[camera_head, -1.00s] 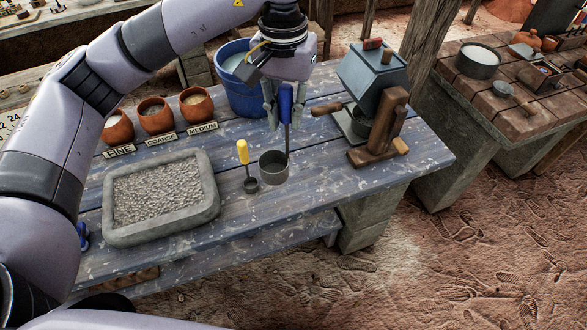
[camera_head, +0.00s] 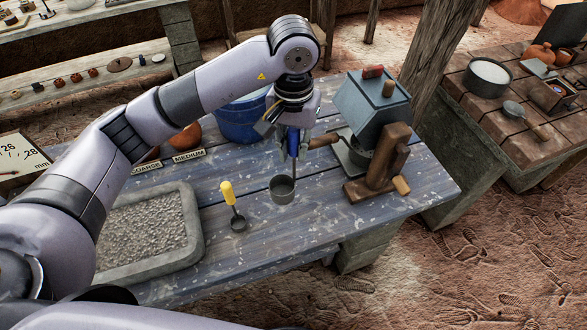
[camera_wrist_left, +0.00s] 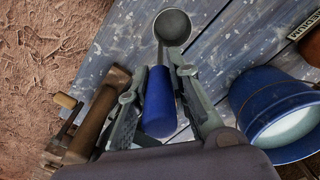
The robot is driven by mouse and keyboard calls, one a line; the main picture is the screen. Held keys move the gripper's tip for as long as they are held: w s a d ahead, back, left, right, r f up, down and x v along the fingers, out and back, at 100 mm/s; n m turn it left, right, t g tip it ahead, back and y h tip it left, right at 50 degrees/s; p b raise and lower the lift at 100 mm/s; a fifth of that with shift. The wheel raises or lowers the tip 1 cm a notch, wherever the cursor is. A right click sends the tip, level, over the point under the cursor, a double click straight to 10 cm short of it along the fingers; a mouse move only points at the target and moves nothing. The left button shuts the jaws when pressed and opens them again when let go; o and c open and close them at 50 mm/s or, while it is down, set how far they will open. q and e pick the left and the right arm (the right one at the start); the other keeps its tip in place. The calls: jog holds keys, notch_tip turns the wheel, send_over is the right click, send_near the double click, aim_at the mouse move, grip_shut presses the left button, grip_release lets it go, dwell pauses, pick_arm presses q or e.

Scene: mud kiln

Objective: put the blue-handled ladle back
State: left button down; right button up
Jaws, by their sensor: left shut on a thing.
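The blue-handled ladle (camera_head: 283,189) has a dark round cup and hangs cup-down below my left gripper (camera_head: 293,150). My left gripper is shut on its blue handle, seen between the fingers in the left wrist view (camera_wrist_left: 159,103). The cup is over the blue-grey plank table (camera_head: 330,215); I cannot tell whether it touches the wood. A smaller yellow-handled ladle (camera_head: 228,194) is to the left of it, nearer me. My right gripper is out of view.
A grinder (camera_head: 372,112) with wooden handles stands close on the right. A blue bucket (camera_head: 240,124) is behind my gripper, partly hidden by my arm. A stone tray of gravel (camera_head: 145,235) fills the left. The table's front right is clear.

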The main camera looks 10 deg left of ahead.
pick_arm(q)
send_over(294, 181)
notch_tip(294, 181, down, 4)
jog(key=shift+w+a+f+p, duration=0.1)
jog(key=shift+w+f+p, duration=0.1)
jog(key=shift+p, duration=0.25)
jog(key=shift+f, duration=0.25)
notch_tip(294, 181, down, 3)
jog(key=shift+f+p, duration=0.15)
jog(key=shift+p, duration=0.4)
jog(key=shift+f, duration=0.4)
jog(key=c, duration=1.5)
grip_release()
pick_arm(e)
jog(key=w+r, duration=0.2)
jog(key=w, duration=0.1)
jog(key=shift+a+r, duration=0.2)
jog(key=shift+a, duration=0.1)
